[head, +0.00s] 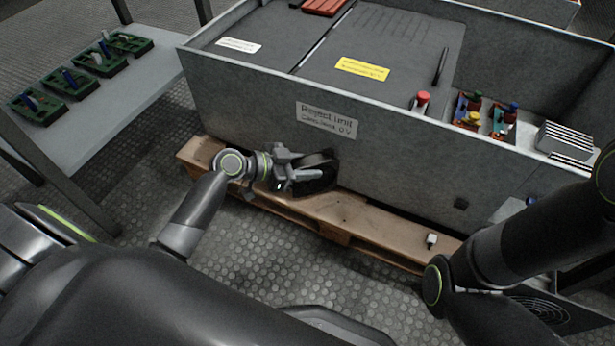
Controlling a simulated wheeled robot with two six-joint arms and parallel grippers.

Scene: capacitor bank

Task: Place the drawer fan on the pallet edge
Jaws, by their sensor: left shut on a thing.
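The wooden pallet (345,216) lies on the floor under the front of the large grey cabinet, with its front edge sticking out. My left gripper (303,167) is over the pallet's left part, close to the cabinet's front wall. It is shut on a dark, rounded thing that looks like the fan (321,160). The gripper fingers hide part of the fan. The fan is low over the pallet boards, and I cannot tell whether it touches them. My right arm comes in from the right, and its gripper is not in view.
The grey cabinet (250,98) rises right behind the pallet. A small white thing (431,240) lies on the pallet's right part. A dark panel with a ringed grille (543,309) is at lower right. A table (95,115) with green trays stands at left.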

